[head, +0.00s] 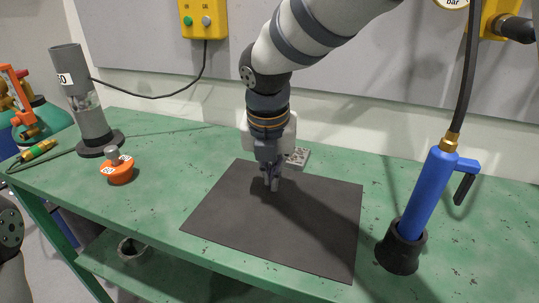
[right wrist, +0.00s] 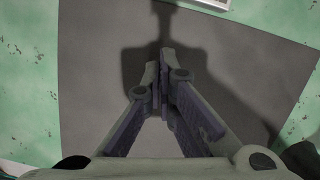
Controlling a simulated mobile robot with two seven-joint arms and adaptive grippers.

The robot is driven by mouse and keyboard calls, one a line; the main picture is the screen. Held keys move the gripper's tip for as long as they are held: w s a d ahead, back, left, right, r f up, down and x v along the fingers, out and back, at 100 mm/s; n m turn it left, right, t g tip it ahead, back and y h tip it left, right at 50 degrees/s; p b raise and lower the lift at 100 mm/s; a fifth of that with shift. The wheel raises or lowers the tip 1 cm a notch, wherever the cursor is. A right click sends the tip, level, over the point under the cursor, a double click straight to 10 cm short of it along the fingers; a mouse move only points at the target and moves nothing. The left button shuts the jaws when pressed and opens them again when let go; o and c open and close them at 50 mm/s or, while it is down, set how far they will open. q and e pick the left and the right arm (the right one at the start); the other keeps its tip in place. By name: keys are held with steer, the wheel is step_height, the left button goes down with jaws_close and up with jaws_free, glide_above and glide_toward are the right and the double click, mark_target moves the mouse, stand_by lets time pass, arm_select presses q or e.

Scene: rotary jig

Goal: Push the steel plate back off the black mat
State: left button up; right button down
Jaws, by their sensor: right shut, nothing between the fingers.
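The steel plate (head: 299,157) is a small grey slab at the far edge of the black mat (head: 300,232), partly hidden behind my right gripper. In the right wrist view only a light edge of the plate (right wrist: 213,3) shows at the top. I cannot tell whether it still overlaps the mat's edge. My right gripper (head: 272,184) points down over the far part of the mat, on the near side of the plate. Its fingers are shut and empty, with the tips (right wrist: 164,55) together and apart from the plate. My left gripper is not in view.
A blue tool (head: 425,195) with a hose leans in a black holder right of the mat. An orange weight (head: 119,170) and a grey cylinder on a stand (head: 88,105) are at the left.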

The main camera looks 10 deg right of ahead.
steer(key=w, duration=0.1)
steer(key=w+d, duration=0.1)
steer(key=shift+w, duration=0.4)
steer(key=shift+w+d, duration=0.2)
steer(key=shift+w, duration=0.1)
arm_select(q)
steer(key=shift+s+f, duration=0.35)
arm_select(e)
steer(key=shift+w+r, duration=0.1)
steer(key=shift+r, duration=0.05)
steer(key=shift+w+d+b, duration=0.3)
steer(key=shift+w+b, duration=0.1)
steer(key=shift+w, duration=0.35)
steer(key=shift+w+d, duration=0.15)
steer(key=shift+w, duration=0.1)
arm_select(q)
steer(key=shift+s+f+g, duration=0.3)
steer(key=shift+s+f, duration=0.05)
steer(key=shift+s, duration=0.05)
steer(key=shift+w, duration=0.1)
